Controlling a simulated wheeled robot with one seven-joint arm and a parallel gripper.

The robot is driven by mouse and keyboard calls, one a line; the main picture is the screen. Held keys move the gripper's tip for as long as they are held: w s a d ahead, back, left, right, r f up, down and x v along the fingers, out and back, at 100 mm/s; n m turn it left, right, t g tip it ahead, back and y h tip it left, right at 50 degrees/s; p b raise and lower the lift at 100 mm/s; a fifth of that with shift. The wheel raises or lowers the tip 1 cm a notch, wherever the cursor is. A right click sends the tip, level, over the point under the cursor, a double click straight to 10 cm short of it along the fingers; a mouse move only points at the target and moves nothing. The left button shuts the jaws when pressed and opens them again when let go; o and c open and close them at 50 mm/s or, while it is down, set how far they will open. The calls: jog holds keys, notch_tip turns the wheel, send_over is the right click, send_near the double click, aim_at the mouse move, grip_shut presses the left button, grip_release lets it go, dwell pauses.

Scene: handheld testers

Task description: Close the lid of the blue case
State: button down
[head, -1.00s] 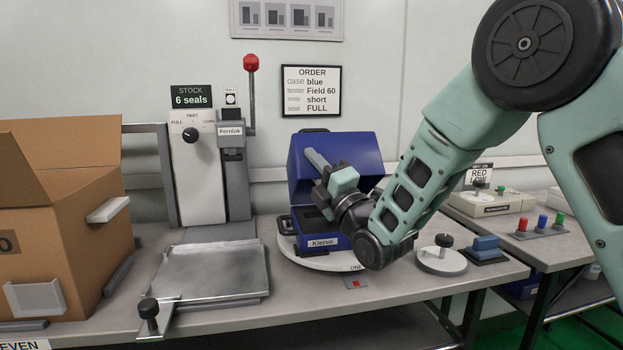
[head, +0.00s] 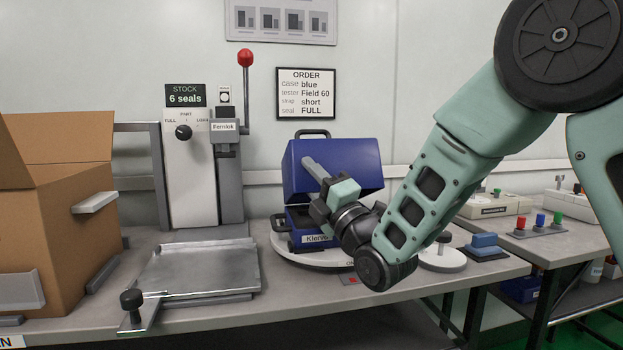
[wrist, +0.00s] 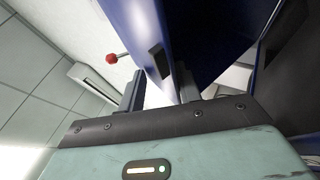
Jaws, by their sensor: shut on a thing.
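The blue case (head: 292,226) sits on a round white turntable (head: 285,256) on the bench, its front label partly hidden by my wrist. Its lid (head: 330,158) stands open and raised, with a dark handle (head: 313,133) at the top. My gripper (head: 311,165) reaches up in front of the opening at the lid's left side. In the wrist view, the lid (wrist: 145,28) rises beyond and between the fingertips of my gripper (wrist: 160,85), which is shut on the lid's edge. The exact contact is hard to see. The case's inside is mostly hidden.
A sealing press (head: 190,170) with a red-knobbed lever and a metal plate (head: 198,268) stand left of the case. A cardboard box (head: 70,220) is at far left. A white disc with a knob (head: 441,256) and a blue block (head: 485,244) lie to the right.

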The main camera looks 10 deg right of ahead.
jog(key=c, duration=1.6)
grip_release()
jog(key=shift+w+f, duration=0.1)
jog(key=shift+f, duration=0.4)
jog(key=shift+c, duration=0.2)
jog(key=b+v, duration=0.4)
jog(key=v, duration=0.8)
jog(key=shift+s+d+f+b, duration=0.1)
jog(key=shift+s+f+b, duration=0.15)
jog(key=shift+b, duration=0.95)
jog(key=b, duration=0.2)
jog(key=s+b, duration=0.1)
jog(key=b, duration=0.1)
jog(key=shift+d+f+b, duration=0.25)
jog(key=shift+b, duration=0.15)
jog(key=b+v, duration=0.2)
jog(key=b, duration=0.1)
jog(key=shift+r, duration=0.15)
jog(key=shift+s+d+f+b, duration=0.2)
jog(key=shift+s+d+b, duration=0.1)
jog(key=shift+s+b, duration=0.55)
jog(key=shift+w, duration=0.15)
